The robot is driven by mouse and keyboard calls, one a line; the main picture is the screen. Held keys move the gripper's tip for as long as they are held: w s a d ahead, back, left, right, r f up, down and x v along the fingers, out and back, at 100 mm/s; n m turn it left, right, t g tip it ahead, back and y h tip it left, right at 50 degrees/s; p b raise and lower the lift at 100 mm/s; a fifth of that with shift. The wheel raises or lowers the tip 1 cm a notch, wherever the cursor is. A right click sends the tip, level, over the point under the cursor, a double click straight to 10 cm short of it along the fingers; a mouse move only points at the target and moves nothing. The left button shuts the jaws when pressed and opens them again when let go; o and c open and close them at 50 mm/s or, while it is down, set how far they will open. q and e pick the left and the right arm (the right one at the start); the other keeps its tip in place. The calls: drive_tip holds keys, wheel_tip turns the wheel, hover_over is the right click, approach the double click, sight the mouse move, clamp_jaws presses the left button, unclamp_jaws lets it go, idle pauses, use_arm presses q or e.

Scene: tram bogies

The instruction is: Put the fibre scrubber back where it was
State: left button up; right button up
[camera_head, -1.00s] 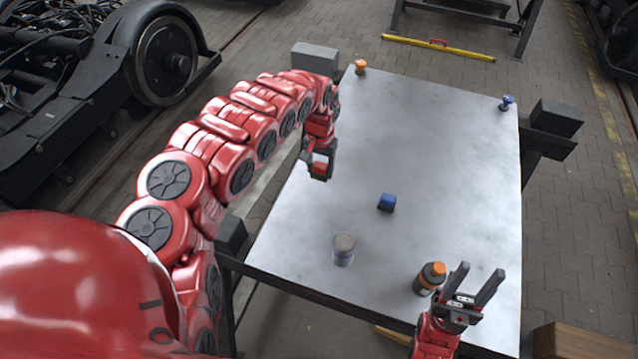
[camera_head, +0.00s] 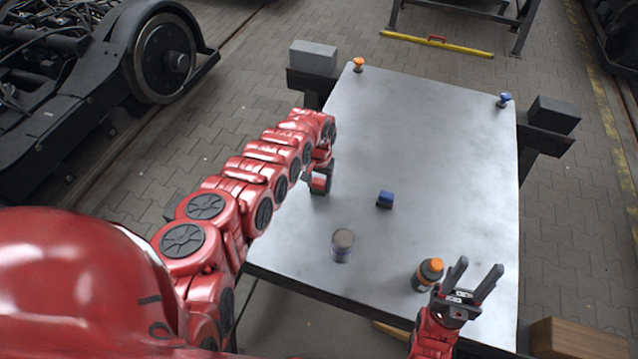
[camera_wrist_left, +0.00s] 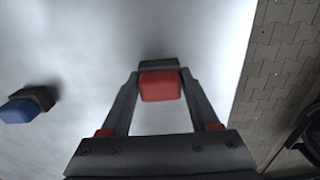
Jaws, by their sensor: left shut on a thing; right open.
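A red block with a dark green underside, which looks like the fibre scrubber (camera_wrist_left: 161,86), is between the fingertips of my left gripper (camera_head: 319,186). The left gripper is shut on it over the left part of the grey table (camera_head: 440,140). In the left wrist view its fingers grip the block from both sides, with pale table top behind it. I cannot tell whether the block touches the table. My right gripper (camera_head: 474,283) is open and empty at the table's near right, beside the dark bottle with an orange cap (camera_head: 428,275).
A blue block with a black base (camera_head: 385,199) lies mid-table, right of my left gripper. A greyish jar (camera_head: 342,245) stands near the front. An orange knob (camera_head: 358,64) and a blue knob (camera_head: 504,100) mark the far corners.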

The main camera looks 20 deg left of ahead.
use_arm(q)
drive_tip(key=o, duration=1.5)
drive_tip(key=shift+f, duration=0.1)
drive_tip(key=shift+c, duration=0.2)
